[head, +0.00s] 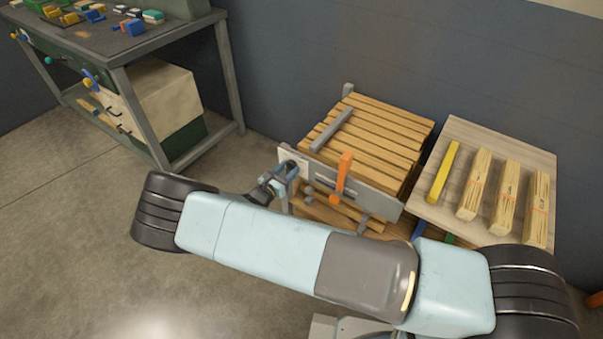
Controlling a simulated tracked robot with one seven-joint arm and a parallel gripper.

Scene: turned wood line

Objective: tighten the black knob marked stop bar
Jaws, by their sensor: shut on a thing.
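My gripper (287,171) is at the left end of the grey front panel (374,196) of the slatted wooden rack. It is shut on a small dark knob at that end. The fingers cover most of the knob, and I cannot read any marking on it. A grey bar (332,130) lies across the wooden slats (377,137) above the panel.
An orange lever (343,178) stands up at the panel, right of my gripper. A side table (462,142) at the right holds a yellow bar (443,172) and several wood bundles (475,184). A workbench (125,45) stands at the upper left. Floor between is clear.

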